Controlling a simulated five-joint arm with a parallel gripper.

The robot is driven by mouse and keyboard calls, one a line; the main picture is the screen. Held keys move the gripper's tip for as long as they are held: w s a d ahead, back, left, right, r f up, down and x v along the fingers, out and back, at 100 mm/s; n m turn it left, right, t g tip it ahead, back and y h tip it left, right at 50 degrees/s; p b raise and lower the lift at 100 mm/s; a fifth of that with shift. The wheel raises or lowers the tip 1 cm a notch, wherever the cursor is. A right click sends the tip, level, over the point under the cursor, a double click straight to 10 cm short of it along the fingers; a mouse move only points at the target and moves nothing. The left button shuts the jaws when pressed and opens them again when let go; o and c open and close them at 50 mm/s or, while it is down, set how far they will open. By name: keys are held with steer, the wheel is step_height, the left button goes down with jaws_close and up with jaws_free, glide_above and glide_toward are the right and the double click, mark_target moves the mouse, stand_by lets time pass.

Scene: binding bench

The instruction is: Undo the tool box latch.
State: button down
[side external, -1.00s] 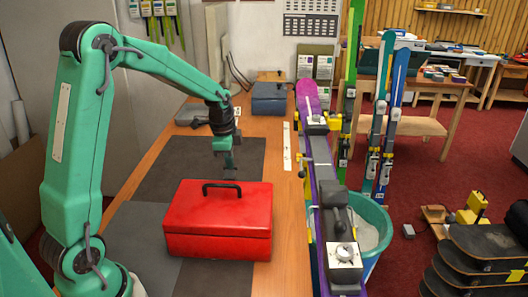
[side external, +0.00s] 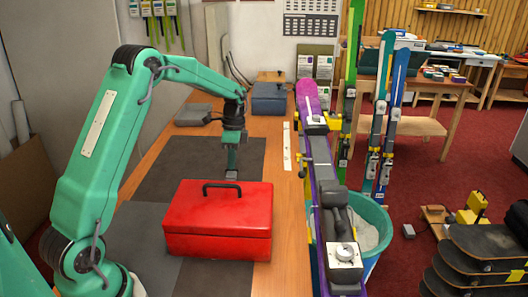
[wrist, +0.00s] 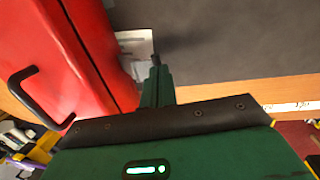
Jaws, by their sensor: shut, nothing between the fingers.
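The red tool box (side external: 218,222) stands closed on the bench, with its black carry handle (side external: 222,186) on the lid. In the wrist view the box (wrist: 60,65) fills the upper left. A pale metal plate (wrist: 136,42), apparently the latch, shows against the box's side there; its exact state is unclear. In the side view that far side of the box is hidden. My gripper (side external: 232,174) points down just behind the box's far edge. In the wrist view its shut, empty fingertips (wrist: 156,62) are beside the plate; I cannot tell whether they touch.
Dark grey mats (side external: 185,165) cover part of the wooden bench (side external: 283,215). A blue-grey case (side external: 269,98) stands farther back. A purple ski or board (side external: 325,170) in a clamp runs along the right side. The mat beyond the box is mostly clear.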

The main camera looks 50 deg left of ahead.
steer(key=shift+w+a+f, duration=0.35)
steer(key=shift+w+f, duration=0.05)
steer(key=shift+f, duration=0.15)
steer(key=shift+s+d, duration=0.1)
steer(key=shift+s, duration=0.05)
steer(key=shift+s+d+r, duration=0.3)
steer(key=shift+s+d, duration=0.1)
steer(key=shift+d, duration=0.05)
steer(key=shift+r, duration=0.1)
step_height(320, 180, up, 13)
steer(key=w+a, duration=0.2)
steer(key=shift+w+a+r, duration=0.15)
steer(key=shift+w+a, duration=0.2)
steer(key=shift+a, duration=0.05)
stand_by(0.5)
